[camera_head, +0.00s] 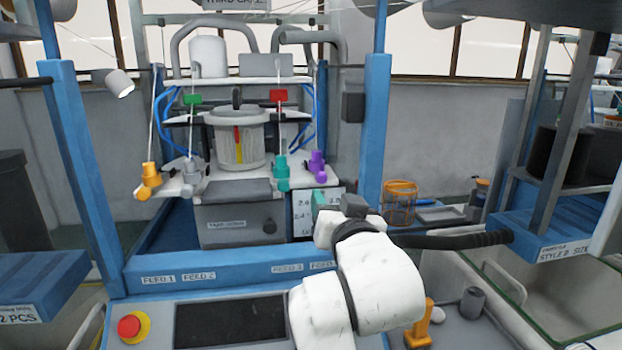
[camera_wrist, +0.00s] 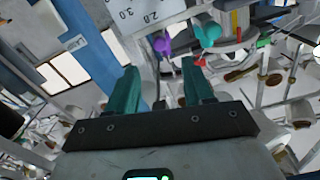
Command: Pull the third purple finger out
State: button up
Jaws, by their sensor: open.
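One purple finger (camera_head: 317,165) shows at the right end of the machine's white plate; I cannot tell another purple one. In the wrist view the purple finger (camera_wrist: 162,45) appears beyond the gap between my fingertips, nearer the top of the picture. A teal finger (camera_head: 281,174) sits just left of it in the head view; this teal finger (camera_wrist: 207,32) is to its right in the wrist view. My gripper (camera_wrist: 160,72) is open and empty, with its teal jaws apart. In the head view my gripper (camera_head: 320,199) is mostly hidden by my white arm, below the purple finger.
A grey finger (camera_head: 190,174) and a yellow finger (camera_head: 148,180) stand at the plate's left. A ribbed cylinder (camera_head: 238,140) stands in the middle. Blue posts (camera_head: 374,125) flank the machine. An orange wire basket (camera_head: 399,203) is at right. A red stop button (camera_head: 129,326) is in front.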

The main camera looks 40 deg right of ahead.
aim_at(322, 180)
jog(key=p+x, duration=0.2)
jog(key=x, duration=0.8)
jog(key=shift+d, duration=0.1)
grip_shut()
dwell(0.4)
